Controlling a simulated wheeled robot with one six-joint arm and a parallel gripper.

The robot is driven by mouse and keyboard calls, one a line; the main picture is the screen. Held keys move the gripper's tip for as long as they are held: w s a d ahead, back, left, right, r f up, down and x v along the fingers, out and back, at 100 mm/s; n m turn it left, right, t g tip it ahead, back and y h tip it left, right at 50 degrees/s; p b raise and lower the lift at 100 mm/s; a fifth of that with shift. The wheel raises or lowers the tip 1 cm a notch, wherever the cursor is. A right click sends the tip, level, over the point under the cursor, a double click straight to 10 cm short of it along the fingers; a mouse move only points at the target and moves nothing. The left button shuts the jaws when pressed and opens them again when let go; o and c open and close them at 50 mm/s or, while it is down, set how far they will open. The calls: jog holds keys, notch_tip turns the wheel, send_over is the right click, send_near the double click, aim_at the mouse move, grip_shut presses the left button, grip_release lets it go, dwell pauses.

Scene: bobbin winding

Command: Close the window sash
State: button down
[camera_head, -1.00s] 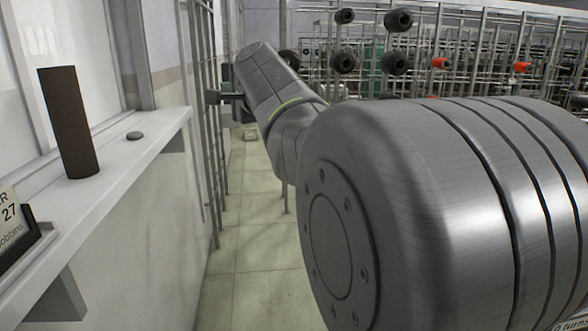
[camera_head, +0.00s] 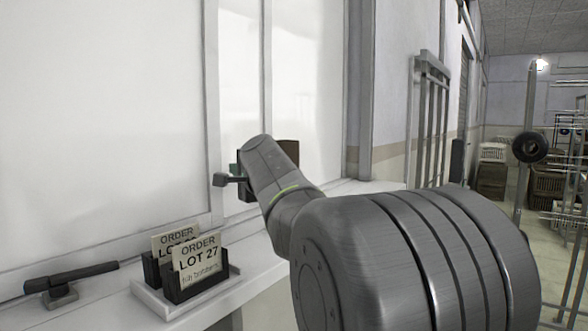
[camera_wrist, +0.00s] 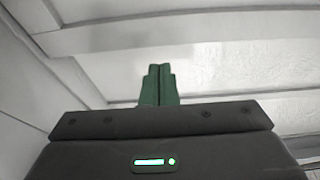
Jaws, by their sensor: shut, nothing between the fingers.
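The window (camera_head: 110,110) fills the left of the head view, with large pale panes and white upright frame bars (camera_head: 212,90). I cannot tell from these frames how far the sash stands open. A dark lever handle (camera_head: 72,279) sits on a small base at the bottom left, by the lower frame. My gripper shows in the wrist view (camera_wrist: 158,84) with its green fingers together and nothing between them. White frame bars (camera_wrist: 180,32) and a pale pane lie beyond the fingers. In the head view my arm mostly hides the gripper, which is in front of the window.
A white sill (camera_head: 255,284) runs below the window. A tray with order cards (camera_head: 197,262) stands on it, near my arm. A dark brown tube (camera_head: 288,150) is partly hidden behind my arm. A metal rack (camera_head: 432,120) and aisle lie to the right.

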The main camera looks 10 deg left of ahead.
jog(key=shift+p+x, duration=0.65)
jog(key=shift+x, duration=2.1)
jog(key=shift+s, duration=0.1)
